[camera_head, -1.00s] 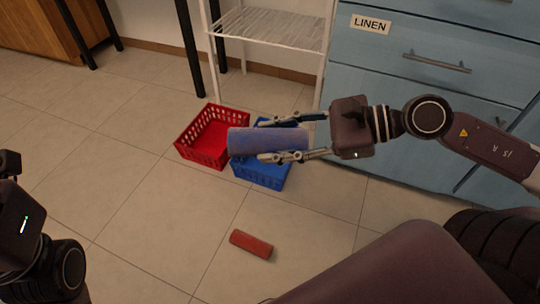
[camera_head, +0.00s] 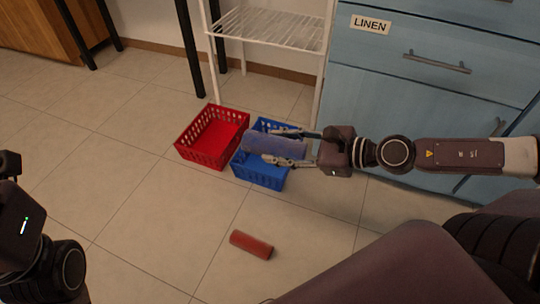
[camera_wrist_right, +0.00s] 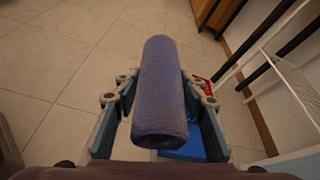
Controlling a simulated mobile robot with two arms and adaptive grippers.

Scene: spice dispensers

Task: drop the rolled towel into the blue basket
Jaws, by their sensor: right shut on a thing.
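A rolled blue towel (camera_head: 275,147) is held between the fingers of my right gripper (camera_head: 285,147), over the blue basket (camera_head: 262,175) in the head view. In the right wrist view the towel (camera_wrist_right: 160,90) lies lengthwise between both fingers, and a bit of the blue basket (camera_wrist_right: 187,150) shows below it. The towel hides much of the basket's inside. How high the towel is above the basket is hard to tell. Part of my left arm shows at the left edge of the head view, but its fingers are out of view.
A red basket (camera_head: 213,138) stands just left of the blue one. A red roll (camera_head: 251,244) lies on the open tiled floor in front. A white wire rack (camera_head: 268,28) stands behind, and blue drawers labelled LINEN (camera_head: 430,80) stand at the right.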

